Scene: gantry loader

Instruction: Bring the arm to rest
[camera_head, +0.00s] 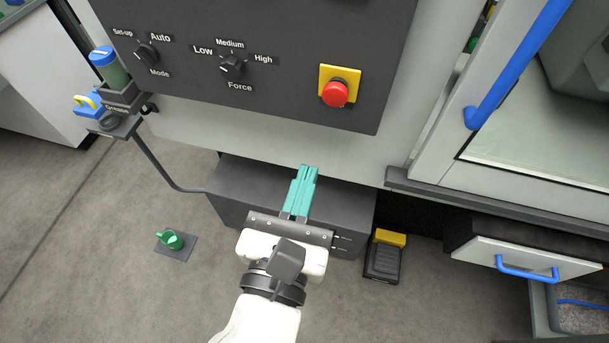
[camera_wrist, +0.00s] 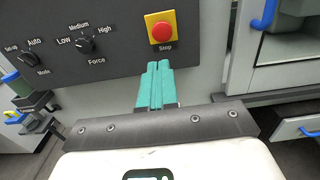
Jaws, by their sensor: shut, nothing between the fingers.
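My gripper (camera_head: 308,170) has teal fingers that are shut together with nothing between them. In the head view it is in front of the machine, below the dark control panel (camera_head: 290,100), and points toward the machine's lower front. In the wrist view the gripper (camera_wrist: 158,66) shows its fingertips just below the red stop button (camera_wrist: 162,32) in the picture. I cannot tell the exact gap between fingertips and panel. My arm reaches up from the bottom of the head view.
The panel has a mode knob (camera_head: 146,53), a force knob (camera_head: 232,64) and a red stop button (camera_head: 335,93). A drawer with a blue handle (camera_head: 527,269) is at right. Floor at lower left is clear.

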